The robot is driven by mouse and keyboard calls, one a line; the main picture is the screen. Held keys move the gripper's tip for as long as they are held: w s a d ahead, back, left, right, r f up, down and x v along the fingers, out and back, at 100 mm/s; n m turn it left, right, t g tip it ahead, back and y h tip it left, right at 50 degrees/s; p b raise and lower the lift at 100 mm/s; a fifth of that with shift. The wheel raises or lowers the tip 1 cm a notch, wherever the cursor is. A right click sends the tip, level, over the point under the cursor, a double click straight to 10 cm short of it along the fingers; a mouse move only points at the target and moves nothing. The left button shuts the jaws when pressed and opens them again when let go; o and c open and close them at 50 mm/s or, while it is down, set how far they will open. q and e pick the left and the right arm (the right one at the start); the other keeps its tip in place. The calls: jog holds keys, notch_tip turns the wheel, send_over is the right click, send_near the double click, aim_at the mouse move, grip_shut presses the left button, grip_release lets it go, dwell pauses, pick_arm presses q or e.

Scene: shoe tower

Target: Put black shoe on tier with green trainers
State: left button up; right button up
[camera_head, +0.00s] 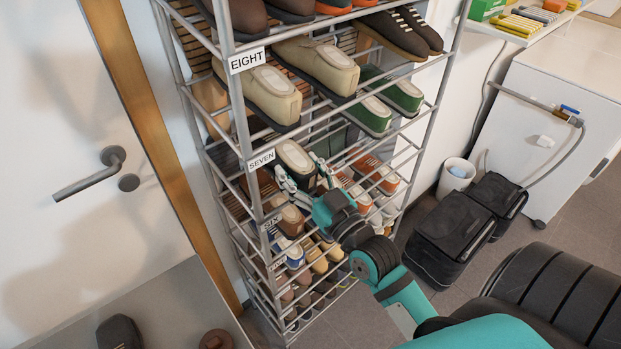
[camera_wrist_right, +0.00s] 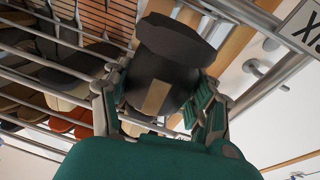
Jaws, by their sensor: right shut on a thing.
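My right gripper (camera_head: 306,172) reaches to the front of the rack (camera_head: 240,110) below the tier labelled SEVEN. The green trainers (camera_head: 402,95) stand on the tier at the SEVEN label, to the right of a cream pair (camera_head: 268,92). I cannot tell whether the held shoe touches the rack. My left gripper is not in view.
Brown and dark shoes (camera_head: 400,32) fill the tier above. Orange-brown shoes (camera_head: 376,172) and others stand on lower tiers. A door (camera_head: 90,130) is at left; a white bucket (camera_head: 456,173), black bags (camera_head: 455,235) and white cabinet (camera_head: 535,115) are at right.

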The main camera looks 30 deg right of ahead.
aim_at(286, 157)
jog(key=w, duration=0.4)
jog(key=shift+w+a+r, duration=0.15)
jog(key=shift+a+r, duration=0.2)
jog(key=shift+r, duration=0.05)
jog(key=shift+f+b, duration=0.45)
jog(key=shift+f, duration=0.3)
jog(key=shift+w+f+b, duration=0.2)
jog(key=shift+f+b, duration=0.3)
jog(key=shift+f, duration=0.4)
jog(key=o, duration=1.5)
jog(key=shift+o, duration=0.2)
jog(key=shift+f, duration=0.15)
jog(key=shift+o, duration=1.2)
